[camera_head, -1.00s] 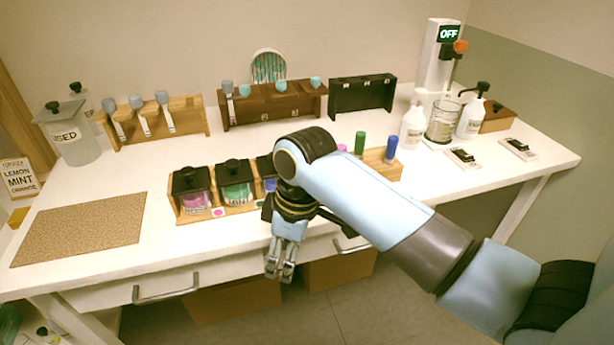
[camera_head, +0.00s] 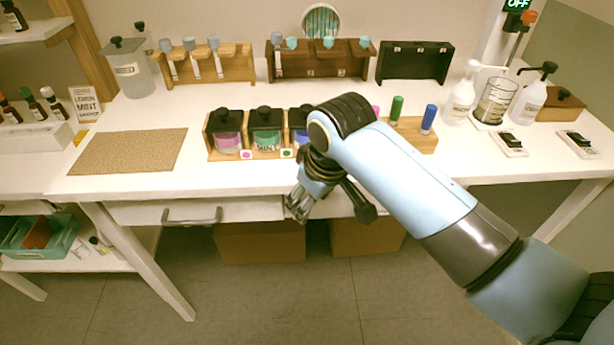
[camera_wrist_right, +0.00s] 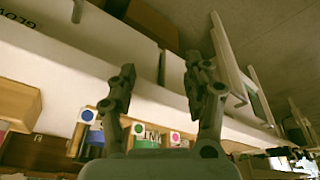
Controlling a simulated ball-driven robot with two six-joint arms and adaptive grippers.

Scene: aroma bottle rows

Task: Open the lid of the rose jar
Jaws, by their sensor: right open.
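The pink jar (camera_head: 228,143), apparently the rose jar, stands at the left end of a wooden rack on the table. Its black knobbed lid (camera_head: 223,118) is on. A green jar (camera_head: 266,140) is beside it, then a blue jar (camera_head: 299,127) partly hidden by my right arm. My right gripper (camera_head: 298,205) is open and empty, at the table's front edge, in front of and to the right of the pink jar. In the right wrist view the open fingers (camera_wrist_right: 162,82) frame the rack's pink dot (camera_wrist_right: 175,137) and green dot (camera_wrist_right: 138,128). My left gripper is out of view.
A cork mat (camera_head: 130,151) lies left of the rack. Bottle racks (camera_head: 205,65) line the back. A drawer handle (camera_head: 191,218) sticks out below the table edge.

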